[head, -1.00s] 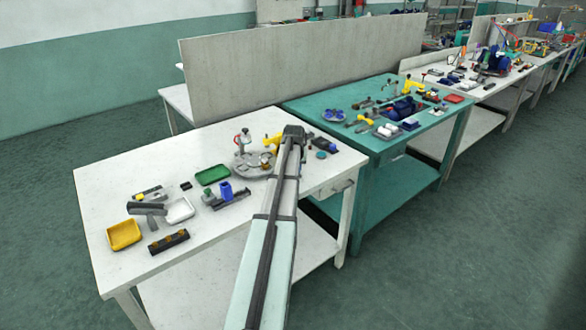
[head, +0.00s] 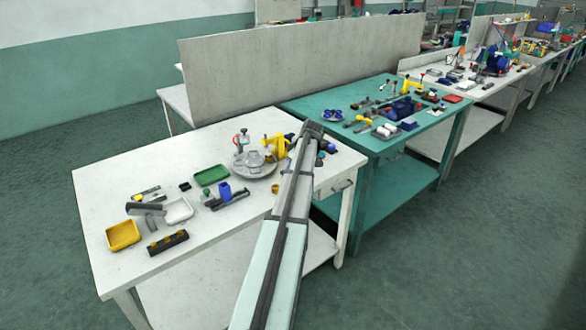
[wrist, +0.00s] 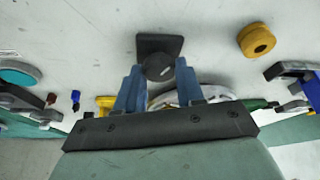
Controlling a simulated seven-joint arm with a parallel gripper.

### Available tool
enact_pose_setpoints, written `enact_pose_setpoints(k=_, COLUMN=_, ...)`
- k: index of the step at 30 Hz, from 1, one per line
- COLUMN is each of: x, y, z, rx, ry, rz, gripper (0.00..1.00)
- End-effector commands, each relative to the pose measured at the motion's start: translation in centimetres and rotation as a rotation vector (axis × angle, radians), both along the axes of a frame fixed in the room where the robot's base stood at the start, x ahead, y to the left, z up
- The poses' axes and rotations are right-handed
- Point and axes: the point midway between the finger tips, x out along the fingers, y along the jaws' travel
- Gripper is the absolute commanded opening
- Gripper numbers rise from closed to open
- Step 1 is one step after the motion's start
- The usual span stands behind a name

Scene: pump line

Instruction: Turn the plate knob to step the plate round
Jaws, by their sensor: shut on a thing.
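The plate knob (wrist: 158,66), a dark round knob on a dark square base (wrist: 158,42), lies between the two blue fingers of my gripper (wrist: 158,74) in the wrist view. My gripper is shut on the knob. In the head view my arm hides the fingers and the knob. The round grey plate (head: 256,172) shows left of my arm, with clear round pieces on it. A pale curved edge, perhaps the plate's, shows behind the fingers in the wrist view.
A yellow ring-like piece (head: 275,188) lies near my arm. A yellow device (head: 276,146) stands by the plate. Green (head: 211,175), white (head: 179,210) and yellow (head: 123,235) trays sit to the left.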

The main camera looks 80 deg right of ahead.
Motion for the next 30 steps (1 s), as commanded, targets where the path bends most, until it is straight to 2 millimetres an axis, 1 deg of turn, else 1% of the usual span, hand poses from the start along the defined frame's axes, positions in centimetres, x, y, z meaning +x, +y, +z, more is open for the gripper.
enact_pose_setpoints(k=1, x=-0.08, y=-0.25, z=0.0, rx=0.001, ry=-0.001, rz=0.044, gripper=0.07)
enact_pose_setpoints(k=6, x=-0.13, y=-0.32, z=-0.01, rx=0.002, ry=0.0, rz=0.192, gripper=0.07)
enact_pose_setpoints(k=15, x=-0.13, y=-0.38, z=-0.01, rx=-0.001, ry=0.001, rz=0.391, gripper=0.07)
enact_pose_setpoints(k=21, x=-0.12, y=-0.36, z=-0.03, rx=-0.001, ry=0.001, rz=0.465, gripper=0.07)
enact_pose_setpoints(k=30, x=-0.13, y=-0.29, z=-0.04, rx=0.001, ry=0.003, rz=0.501, gripper=0.07)
